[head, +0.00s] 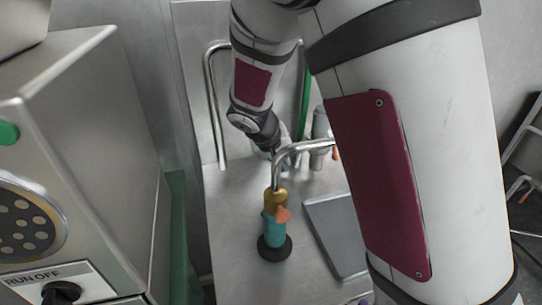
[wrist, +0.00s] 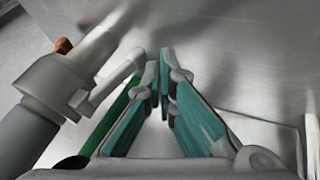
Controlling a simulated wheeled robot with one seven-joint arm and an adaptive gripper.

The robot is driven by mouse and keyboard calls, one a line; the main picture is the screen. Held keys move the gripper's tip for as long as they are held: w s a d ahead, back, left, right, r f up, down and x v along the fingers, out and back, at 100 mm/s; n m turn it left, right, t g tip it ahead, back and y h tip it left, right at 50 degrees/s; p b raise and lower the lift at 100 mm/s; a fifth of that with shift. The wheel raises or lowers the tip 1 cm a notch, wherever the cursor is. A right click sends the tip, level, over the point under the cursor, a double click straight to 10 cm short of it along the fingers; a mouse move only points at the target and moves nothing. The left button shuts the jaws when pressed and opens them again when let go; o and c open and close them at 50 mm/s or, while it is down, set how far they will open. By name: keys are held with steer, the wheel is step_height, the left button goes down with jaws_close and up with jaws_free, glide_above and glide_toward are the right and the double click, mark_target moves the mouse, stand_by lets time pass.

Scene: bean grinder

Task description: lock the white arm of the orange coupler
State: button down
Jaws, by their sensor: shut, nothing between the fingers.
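A grey coupler body (wrist: 55,84) lies at the left in the wrist view, with a small orange part (wrist: 63,46) at its upper end. A pale arm (wrist: 122,70) sticks out from its side toward my fingers. My gripper (wrist: 160,62) is shut and empty, its teal-padded fingertips just right of the pale arm's end. I cannot tell whether they touch. In the head view a grey-white fitting (head: 320,124) with a bit of orange stands behind the curved spout, probably the same coupler. My fingers are mostly hidden there.
A chrome spout (head: 300,147) curves in front of my wrist. A teal and gold item on a black base (head: 275,247) stands on the steel counter (head: 235,225). A metal machine (head: 95,120) fills the left. A green strip (wrist: 118,108) runs beside the fingers.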

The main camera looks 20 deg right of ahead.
steer(key=shift+d, duration=0.25)
steer(key=shift+d+f+b, duration=0.5)
steer(key=shift+d+b, duration=0.15)
steer(key=shift+b, duration=0.15)
steer(key=shift+r, duration=0.15)
